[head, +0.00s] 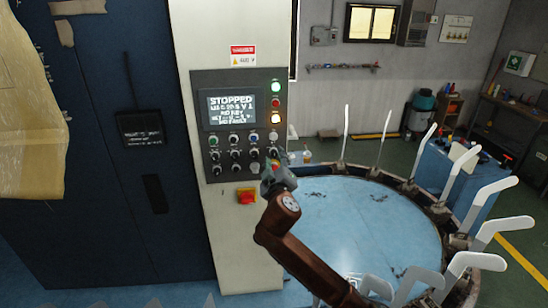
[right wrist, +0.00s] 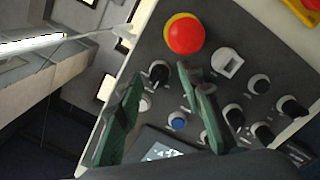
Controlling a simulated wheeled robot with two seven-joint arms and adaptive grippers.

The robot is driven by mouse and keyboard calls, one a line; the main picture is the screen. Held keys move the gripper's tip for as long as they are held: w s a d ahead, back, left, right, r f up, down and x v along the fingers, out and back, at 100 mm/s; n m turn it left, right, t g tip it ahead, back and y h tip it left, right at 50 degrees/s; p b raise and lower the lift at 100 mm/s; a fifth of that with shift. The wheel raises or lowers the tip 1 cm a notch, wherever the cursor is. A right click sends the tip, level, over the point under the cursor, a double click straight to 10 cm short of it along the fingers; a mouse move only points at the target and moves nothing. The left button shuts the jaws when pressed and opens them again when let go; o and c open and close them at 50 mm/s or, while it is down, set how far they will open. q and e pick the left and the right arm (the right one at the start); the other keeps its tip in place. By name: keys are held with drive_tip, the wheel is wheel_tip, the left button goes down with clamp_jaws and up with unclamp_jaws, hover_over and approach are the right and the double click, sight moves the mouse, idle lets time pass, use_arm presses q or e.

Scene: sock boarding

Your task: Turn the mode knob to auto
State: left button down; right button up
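The control panel (head: 239,125) is on a pale cabinet in the head view, with a lit screen (head: 232,108) reading STOPPED and rows of small knobs and buttons below it. The labels are too small to tell which knob is the mode knob. My right gripper (head: 273,170) is at the panel's lower right corner. In the right wrist view its two green fingers (right wrist: 158,80) are apart, and a black knob (right wrist: 158,72) shows in the gap between the tips. I cannot tell whether they touch it. My left gripper is not in view.
A red button on a yellow base (right wrist: 184,33) sits near the fingertips in the right wrist view. Other black knobs (right wrist: 258,84) and a blue button (right wrist: 177,122) are close by. A round blue table (head: 370,215) with upright white forms stands right of the cabinet. A red-and-yellow switch (head: 247,197) is below the panel.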

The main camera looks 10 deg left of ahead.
drive_tip(key=shift+w, duration=0.2)
clamp_jaws()
idle(0.3)
